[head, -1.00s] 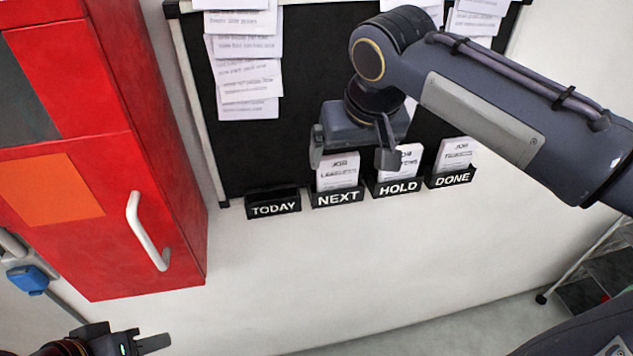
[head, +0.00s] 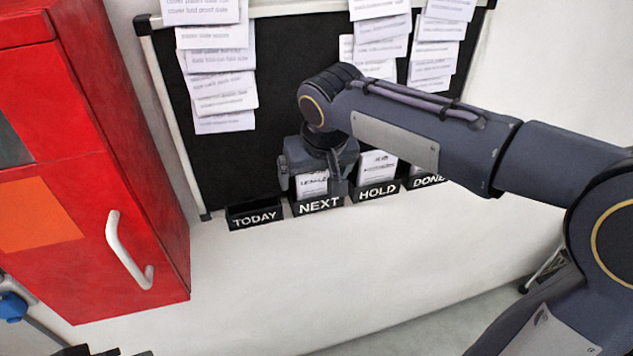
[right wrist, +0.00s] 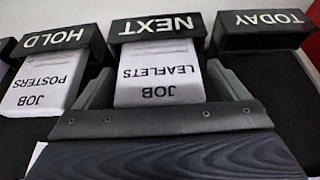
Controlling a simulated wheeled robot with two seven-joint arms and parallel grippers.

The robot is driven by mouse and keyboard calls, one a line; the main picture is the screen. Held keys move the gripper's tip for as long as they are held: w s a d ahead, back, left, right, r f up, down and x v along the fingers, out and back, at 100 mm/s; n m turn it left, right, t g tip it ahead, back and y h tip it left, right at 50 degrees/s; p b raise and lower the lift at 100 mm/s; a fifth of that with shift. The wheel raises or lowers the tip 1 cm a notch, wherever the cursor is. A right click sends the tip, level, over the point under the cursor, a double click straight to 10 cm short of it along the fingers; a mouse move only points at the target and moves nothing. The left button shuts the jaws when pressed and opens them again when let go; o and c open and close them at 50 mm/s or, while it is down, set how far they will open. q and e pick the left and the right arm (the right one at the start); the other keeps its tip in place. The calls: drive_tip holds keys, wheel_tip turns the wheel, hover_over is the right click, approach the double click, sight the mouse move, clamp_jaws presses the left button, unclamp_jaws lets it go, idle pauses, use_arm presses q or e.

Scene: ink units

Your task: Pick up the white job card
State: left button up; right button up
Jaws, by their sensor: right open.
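A white job card reading JOB LEAFLETS (head: 312,184) stands in the black NEXT holder (head: 319,205). It also shows upside down in the right wrist view (right wrist: 160,75). My right gripper (head: 311,187) is open, with one finger on each side of this card. In the right wrist view the fingers (right wrist: 163,90) flank the card with gaps, and it is not gripped. Another white card, JOB POSTERS (right wrist: 42,85), stands in the HOLD holder (head: 377,191). Only a sliver of my left gripper (head: 95,351) shows at the bottom edge.
The TODAY holder (head: 254,214) looks empty. The DONE holder (head: 425,181) is partly behind my right arm. A black board (head: 290,95) with pinned paper sheets is behind. A red cabinet (head: 150,215) with a white handle stands at left. The wall below the holders is clear.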

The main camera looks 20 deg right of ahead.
drive_tip(key=c, duration=1.1)
drive_tip(key=shift+o, duration=0.2)
